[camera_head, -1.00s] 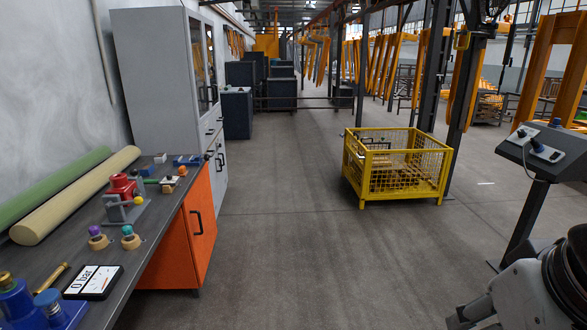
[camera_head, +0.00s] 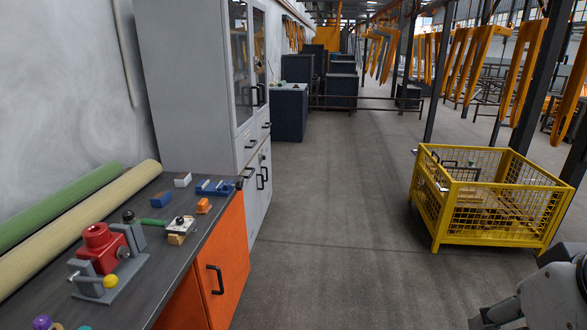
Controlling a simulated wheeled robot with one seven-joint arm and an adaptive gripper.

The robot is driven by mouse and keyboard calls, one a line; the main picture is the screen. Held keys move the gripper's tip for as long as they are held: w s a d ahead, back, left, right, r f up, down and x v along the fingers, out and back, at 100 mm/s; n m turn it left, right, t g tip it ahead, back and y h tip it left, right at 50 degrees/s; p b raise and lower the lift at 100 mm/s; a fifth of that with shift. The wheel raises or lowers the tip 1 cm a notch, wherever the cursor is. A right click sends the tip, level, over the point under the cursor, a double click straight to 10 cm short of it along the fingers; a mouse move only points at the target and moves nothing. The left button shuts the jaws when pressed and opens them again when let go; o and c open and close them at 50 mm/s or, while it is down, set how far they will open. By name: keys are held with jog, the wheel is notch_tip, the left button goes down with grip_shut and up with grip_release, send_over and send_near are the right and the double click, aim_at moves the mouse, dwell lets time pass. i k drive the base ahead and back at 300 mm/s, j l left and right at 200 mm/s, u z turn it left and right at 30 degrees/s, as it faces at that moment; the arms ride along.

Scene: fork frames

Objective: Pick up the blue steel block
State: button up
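A small blue block (camera_head: 161,200) lies on the dark workbench top (camera_head: 215,222), near the wall side and beside the cream roll. A blue vise-like piece (camera_head: 216,187) sits farther right near the cabinet. A pale block with a blue lower part (camera_head: 182,180) lies between and behind them. I cannot tell from the picture which of these is steel. My gripper (camera_head: 492,315) shows only partly at the bottom right edge, far from the bench. Its fingers are cut off by the frame, so its opening is unclear.
A red and grey vise (camera_head: 100,250) with a yellow knob stands at the near left of the bench. An orange block (camera_head: 204,205) and a small tool on wood (camera_head: 180,230) lie near the blue pieces. A yellow mesh crate (camera_head: 490,238) stands right. The floor between is clear.

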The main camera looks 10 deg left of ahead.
aim_at(159, 199)
jog(key=i+u, duration=0.1)
jog(key=i, duration=0.75)
jog(key=i+l+u, duration=0.1)
jog(key=i, duration=0.8)
jog(key=i+u, duration=0.4)
jog(key=i+j+u, duration=0.1)
jog(key=u, duration=0.25)
jog(key=i+l+u, duration=0.15)
jog(key=i+u, duration=0.25)
jog(key=i+l+u, duration=0.15)
jog(key=u, duration=0.25)
jog(key=i+l+u, duration=0.1)
jog(key=i+u, duration=0.15)
jog(key=i+l+u, duration=0.25)
jog(key=k+j, duration=0.05)
jog(key=j, duration=0.05)
